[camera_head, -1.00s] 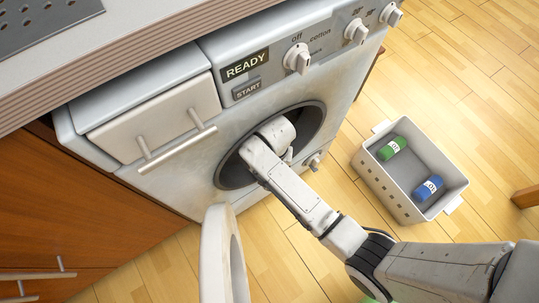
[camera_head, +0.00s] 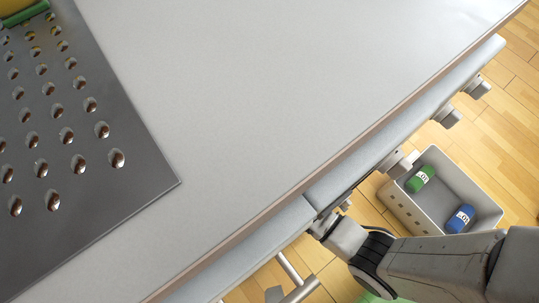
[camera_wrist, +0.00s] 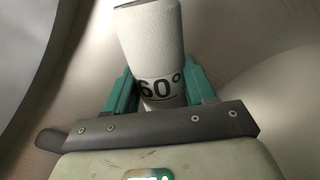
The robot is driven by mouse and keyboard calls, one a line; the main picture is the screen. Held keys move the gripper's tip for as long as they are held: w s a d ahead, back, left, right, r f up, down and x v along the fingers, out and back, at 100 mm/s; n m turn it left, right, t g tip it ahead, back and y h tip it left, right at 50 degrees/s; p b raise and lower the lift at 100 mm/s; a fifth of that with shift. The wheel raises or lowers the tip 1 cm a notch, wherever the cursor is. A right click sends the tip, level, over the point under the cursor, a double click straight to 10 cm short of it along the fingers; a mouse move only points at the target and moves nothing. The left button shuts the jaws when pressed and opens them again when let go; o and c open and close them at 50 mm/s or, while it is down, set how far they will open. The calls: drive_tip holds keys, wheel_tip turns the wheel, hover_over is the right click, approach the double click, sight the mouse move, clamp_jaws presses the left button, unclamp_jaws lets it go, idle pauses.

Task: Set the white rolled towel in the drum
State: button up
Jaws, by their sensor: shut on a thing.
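The white rolled towel (camera_wrist: 150,35), with a dark "60°" band, stands between the teal fingers of my gripper (camera_wrist: 158,78) in the wrist view. My gripper is shut on it. The smooth, curved metallic wall of the drum (camera_wrist: 250,45) surrounds them in the wrist view. I cannot tell whether the towel touches that wall. In the head view the gripper, towel and drum are hidden under the counter edge; only part of my arm shows, reaching in toward the washer front.
The grey counter (camera_head: 260,100) fills most of the head view, with a perforated metal tray (camera_head: 120,195) at left. Washer knobs (camera_head: 447,117) stick out past its edge. A grey basket (camera_head: 435,155) on the wooden floor holds a green roll (camera_head: 420,179) and a blue roll (camera_head: 460,218).

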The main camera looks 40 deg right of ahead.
drive_tip(key=shift+r+p, duration=0.15)
drive_tip(key=shift+p, duration=0.35)
drive_tip(key=shift+f+b, duration=1.45)
drive_tip(key=shift+f, duration=1.2)
drive_tip(key=shift+f, duration=0.2)
drive_tip(key=shift+f+b, duration=0.3)
drive_tip(key=shift+f, duration=0.25)
drive_tip(key=shift+f, duration=0.25)
drive_tip(key=o, duration=1.3)
drive_tip(key=shift+r, duration=0.15)
wheel_tip(320, 180, up, 11)
drive_tip(key=p, duration=0.5)
drive_tip(key=shift+f, duration=0.2)
